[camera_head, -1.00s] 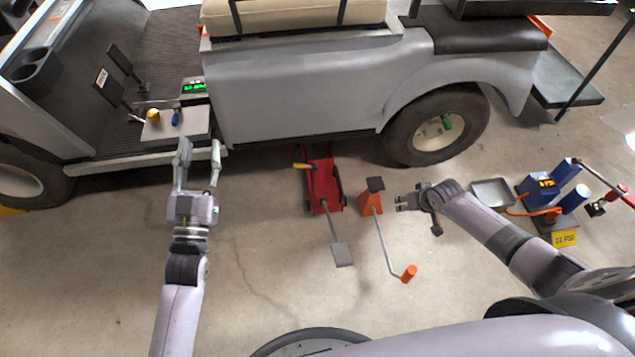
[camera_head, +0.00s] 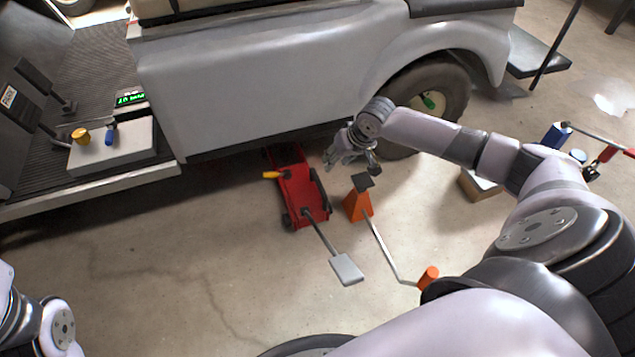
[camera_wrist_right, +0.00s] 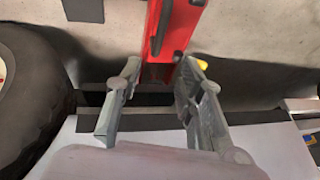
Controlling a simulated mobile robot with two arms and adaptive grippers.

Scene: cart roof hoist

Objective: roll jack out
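The red floor jack (camera_head: 302,196) stands on the concrete beside the cart, its far end at the shadow under the cart's sill. It has a yellow-orange side handle (camera_head: 271,175) and a rod ending in a grey pedal plate (camera_head: 346,269). My right gripper (camera_head: 350,158) is up and to the right of the jack, close to the cart side. In the right wrist view its two fingers (camera_wrist_right: 160,68) are spread apart. The jack's red body (camera_wrist_right: 168,25) shows beyond them, and I see no grip on it. My left gripper is out of the head view; only left arm links show.
An orange jack stand (camera_head: 358,205) with an orange-handled crank (camera_head: 428,278) is just right of the jack. The cart's wheel (camera_head: 430,97) is behind my right arm. A cardboard box (camera_head: 478,186) lies farther right. The floor left of the jack is clear.

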